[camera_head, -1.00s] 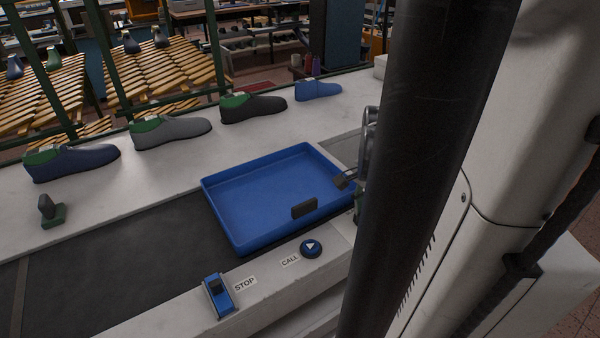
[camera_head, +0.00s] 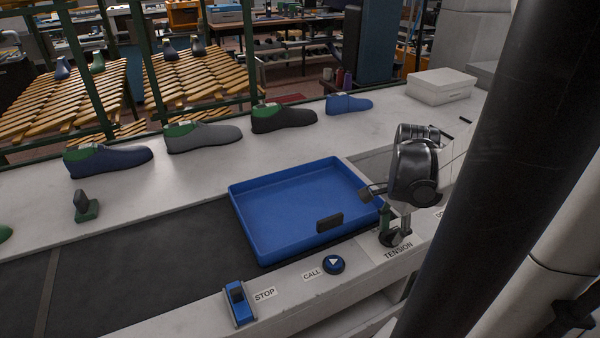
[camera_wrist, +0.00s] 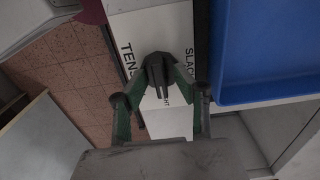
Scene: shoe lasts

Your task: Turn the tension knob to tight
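The tension knob is a small dark part on the white ledge, just above the TENSION label (camera_head: 398,250) in the head view. In the wrist view the dark knob (camera_wrist: 160,68) sits at the centre, among the partly covered words TENSION, SLACK and TIGHT. My gripper (camera_head: 394,236) points down at it in the head view. Its green-sided fingers (camera_wrist: 161,82) slant inward in the wrist view and appear closed on both sides of the knob. The fingers hide part of the knob, and I cannot tell exactly which way it points.
A blue tray (camera_head: 247,226) lies on the dark belt (camera_head: 130,270), close left of my gripper. A CALL button (camera_head: 334,265) and a STOP switch (camera_head: 239,302) are on the front ledge. Several shoes stand along the back ledge. A white box (camera_head: 441,87) is at the back right.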

